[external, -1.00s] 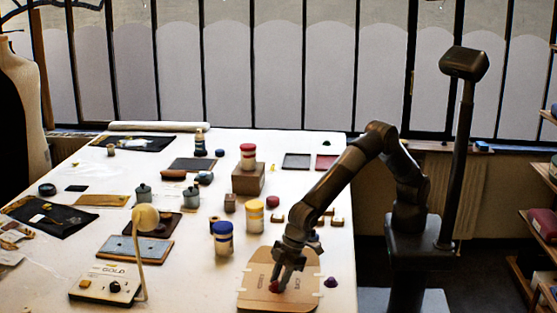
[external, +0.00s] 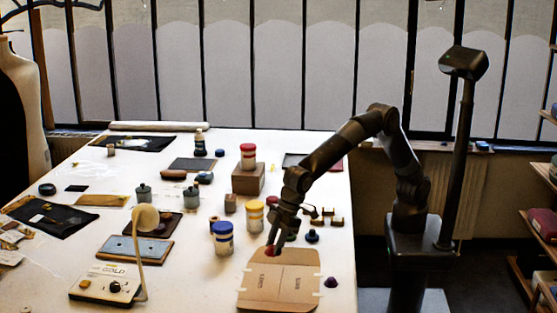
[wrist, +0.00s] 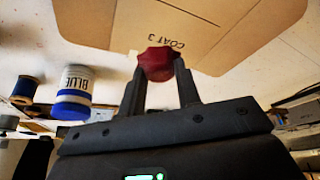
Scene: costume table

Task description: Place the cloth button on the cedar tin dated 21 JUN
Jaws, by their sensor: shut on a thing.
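My gripper (external: 273,246) is shut on a small dark red faceted piece (wrist: 157,64), which may be the cloth button. In the wrist view it sits between both fingertips (wrist: 158,78). The piece also shows in the external view (external: 270,252), at the far edge of a tan card board (external: 279,280). The wrist view shows the lettering "COAT 3" on this board (wrist: 190,25). I cannot tell how high the piece is held. No tin with a readable 21 JUN date shows. Two small grey lidded pots (external: 143,194) and a small brown block (external: 230,204) stand left of my gripper.
A blue-labelled jar (external: 222,240) and a yellow-lidded jar (external: 255,217) stand close to my gripper. A red-lidded jar (external: 248,156) stands on a brown box (external: 248,180). A purple piece (external: 331,282) lies right of the board. A lamp-like stand (external: 143,255) rises at front left.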

